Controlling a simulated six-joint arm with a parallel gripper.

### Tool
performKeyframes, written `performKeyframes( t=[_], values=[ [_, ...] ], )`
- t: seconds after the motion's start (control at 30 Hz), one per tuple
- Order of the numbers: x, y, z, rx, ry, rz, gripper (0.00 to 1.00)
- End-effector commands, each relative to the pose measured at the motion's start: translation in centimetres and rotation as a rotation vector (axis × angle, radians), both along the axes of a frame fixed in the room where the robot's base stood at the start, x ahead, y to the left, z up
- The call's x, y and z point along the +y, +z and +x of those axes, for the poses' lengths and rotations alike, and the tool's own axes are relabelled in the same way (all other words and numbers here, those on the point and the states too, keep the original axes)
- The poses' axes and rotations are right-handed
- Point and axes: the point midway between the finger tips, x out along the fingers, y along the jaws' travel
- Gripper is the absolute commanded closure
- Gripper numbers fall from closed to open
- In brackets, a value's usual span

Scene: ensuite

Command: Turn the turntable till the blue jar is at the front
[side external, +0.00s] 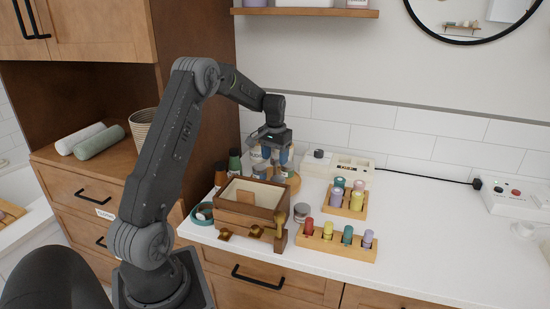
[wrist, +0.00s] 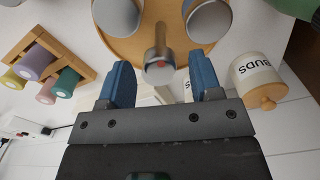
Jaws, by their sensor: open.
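The turntable is a round wooden disc (wrist: 135,45) at the top of the wrist view, and part of its edge (side external: 293,181) shows behind the wooden box in the side view. Two grey-white jars, one at the left (wrist: 115,16) and one at the right (wrist: 208,20), stand on it, cut by the frame. A grey upright peg (wrist: 157,68) with a reddish spot is near the disc's edge. My gripper (wrist: 162,82) is open, its blue fingers on either side of the peg with gaps; it also shows over the turntable (side external: 275,156). I cannot pick out a blue jar.
A wooden open box (side external: 240,212) stands in front of the turntable. Racks of coloured bottles (side external: 338,243) and (side external: 346,206) are to the right. A lidded BUDS jar (wrist: 260,82) stands close to one finger.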

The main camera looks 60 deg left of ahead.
Motion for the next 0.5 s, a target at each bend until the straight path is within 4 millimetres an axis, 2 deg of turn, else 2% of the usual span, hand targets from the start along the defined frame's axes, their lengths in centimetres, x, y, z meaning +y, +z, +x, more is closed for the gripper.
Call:
performKeyframes(
  t=[0.1,0.37,0.5],
  values=[
    [-0.03,-0.62,-0.04,0.002,0.000,-0.001,0.42],
    [-0.02,-0.69,-0.02,0.001,0.000,0.000,0.42],
    [-0.02,-0.67,-0.02,0.001,0.000,0.000,0.54]
  ],
)
